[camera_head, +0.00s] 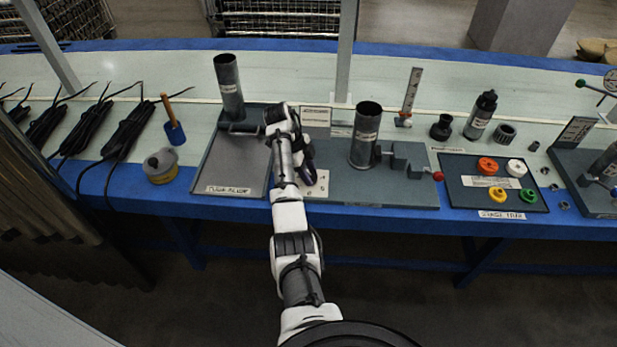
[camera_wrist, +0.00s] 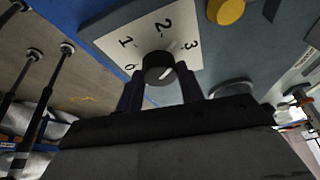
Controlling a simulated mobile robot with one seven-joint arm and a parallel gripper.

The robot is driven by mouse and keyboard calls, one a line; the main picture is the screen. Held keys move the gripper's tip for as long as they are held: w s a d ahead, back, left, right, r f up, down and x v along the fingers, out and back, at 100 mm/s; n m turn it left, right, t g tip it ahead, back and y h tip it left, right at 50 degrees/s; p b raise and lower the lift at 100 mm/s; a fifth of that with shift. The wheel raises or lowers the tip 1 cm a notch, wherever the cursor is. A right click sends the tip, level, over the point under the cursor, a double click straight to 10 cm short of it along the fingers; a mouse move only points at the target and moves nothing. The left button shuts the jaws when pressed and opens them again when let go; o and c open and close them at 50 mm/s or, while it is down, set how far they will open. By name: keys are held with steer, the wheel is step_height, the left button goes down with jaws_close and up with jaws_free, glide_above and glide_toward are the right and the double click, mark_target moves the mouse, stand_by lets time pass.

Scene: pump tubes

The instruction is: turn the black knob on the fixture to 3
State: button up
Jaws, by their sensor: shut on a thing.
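The black knob (camera_wrist: 158,68) shows in the wrist view, in the middle of a white dial plate (camera_wrist: 110,42) marked 0, 1, 2 and 3. A short white mark shows on the knob's right part; I cannot tell for certain which number it points at. My gripper (camera_wrist: 160,84) is shut on the knob, with one dark finger on each side of it. In the head view my gripper (camera_head: 306,168) is over the dial plate (camera_head: 317,187) on the fixture (camera_head: 400,190), and the knob is hidden there.
A grey upright cylinder (camera_head: 366,136) stands on the fixture right of my gripper. Another cylinder (camera_head: 229,88) stands to the left, behind a grey tray (camera_head: 235,165). A red-tipped lever (camera_head: 437,176) sticks out at the fixture's right. A panel with coloured rings (camera_head: 488,167) lies farther right.

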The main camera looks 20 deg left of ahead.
steer(key=m+g+b, duration=0.1)
steer(key=m, duration=0.2)
steer(key=shift+w+m, duration=0.1)
steer(key=shift+m, duration=0.2)
steer(key=shift+m+g+y+b, duration=0.4)
steer(key=shift+m+g, duration=0.3)
steer(key=shift+m, duration=0.9)
steer(key=o, duration=1)
steer(key=shift+w, duration=0.1)
steer(key=shift+p+v, duration=0.3)
steer(key=shift+v, duration=6.55)
